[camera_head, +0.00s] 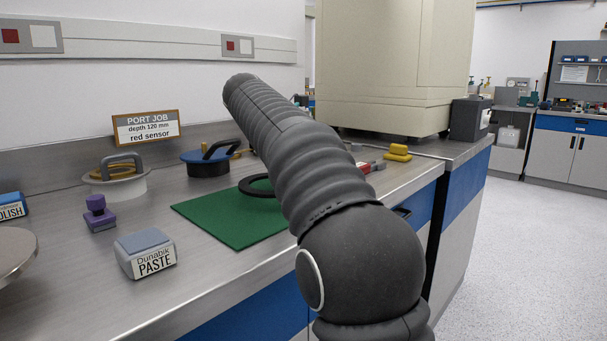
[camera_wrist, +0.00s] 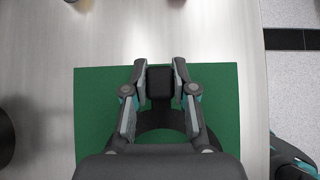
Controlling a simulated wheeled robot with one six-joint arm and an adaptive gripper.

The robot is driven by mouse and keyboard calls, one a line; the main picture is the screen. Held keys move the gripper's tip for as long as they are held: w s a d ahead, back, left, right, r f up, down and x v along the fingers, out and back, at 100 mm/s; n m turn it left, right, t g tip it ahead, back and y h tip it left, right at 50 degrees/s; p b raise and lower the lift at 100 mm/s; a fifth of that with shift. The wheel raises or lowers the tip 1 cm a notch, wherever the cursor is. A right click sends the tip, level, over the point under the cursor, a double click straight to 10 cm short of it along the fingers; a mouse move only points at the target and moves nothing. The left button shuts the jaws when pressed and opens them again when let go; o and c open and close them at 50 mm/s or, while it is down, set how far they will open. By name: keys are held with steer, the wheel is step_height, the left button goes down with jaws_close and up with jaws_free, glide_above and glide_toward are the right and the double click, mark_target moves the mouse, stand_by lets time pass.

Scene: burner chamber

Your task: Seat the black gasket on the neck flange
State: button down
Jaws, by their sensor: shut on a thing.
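The black gasket (camera_head: 255,187) is a flat ring on the green mat, partly hidden behind my arm in the head view. In the wrist view, the ring (camera_wrist: 160,127) shows as a dark arc, mostly covered by my gripper's body. A black block (camera_wrist: 159,83) at its far side looks like the gasket's tab. My gripper (camera_wrist: 158,72) has a finger on each side of this block and is shut on it. The ring appears to lie on or very near the mat. My gripper is hidden in the head view. I cannot pick out the neck flange for sure.
The green mat (camera_head: 222,218) lies near the bench's front edge. Behind it stand a blue round piece with a black handle (camera_head: 208,164) and a grey-handled lid (camera_head: 117,182). A paste box (camera_head: 145,253) and purple block (camera_head: 99,214) sit left. A large beige cabinet (camera_head: 385,65) stands behind.

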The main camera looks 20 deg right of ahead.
steer(key=s+d+r, duration=0.7)
steer(key=d+r, duration=0.1)
steer(key=d, duration=0.1)
steer(key=shift+d, duration=0.2)
steer(key=c, duration=1.7)
jaws_free()
steer(key=shift+c, duration=0.2)
jaws_close()
steer(key=shift+f, duration=0.1)
